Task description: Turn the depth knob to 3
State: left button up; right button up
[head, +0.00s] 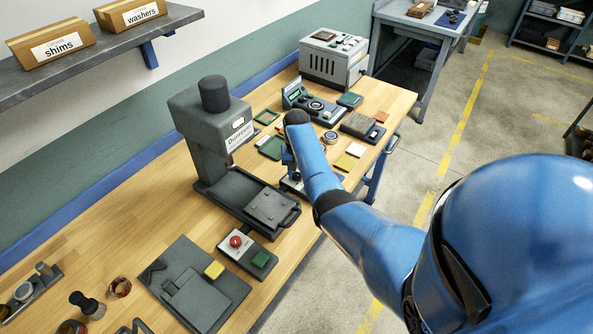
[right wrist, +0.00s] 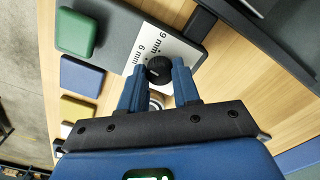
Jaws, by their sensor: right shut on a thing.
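In the right wrist view a round black knob (right wrist: 158,68) stands between the two blue fingers of my right gripper (right wrist: 160,76). The fingers are shut on it from both sides. Beside the knob is a white scale plate (right wrist: 165,45) with "9 mm" and "6 mm" readable. Other marks on it are hidden by the fingers. A faint light mark shows on the knob, but I cannot tell which number it points to. In the head view my right gripper (head: 290,170) is partly hidden by my blue forearm, and the knob is hidden there. My left gripper is not in view.
A red-button box (head: 240,241) and a dark plate (head: 195,285) lie in front. Small coloured blocks and boxes crowd the bench behind my gripper.

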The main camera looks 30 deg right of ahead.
aim_at(297, 174)
jog(key=n, duration=0.6)
jog(key=shift+w+r+p, duration=0.15)
jog(key=shift+r+p, duration=0.1)
jog(key=shift+p, duration=0.1)
jog(key=n, duration=0.7)
jog(key=shift+d, duration=0.1)
jog(key=shift+w, duration=0.1)
jog(key=o, duration=0.9)
jog(key=shift+o, duration=0.8)
jog(key=shift+s+f, duration=0.1)
jog(key=shift+s, duration=0.1)
notch_tip(297, 174, up, 11)
jog(key=b, duration=0.1)
jog(key=shift+f, duration=0.1)
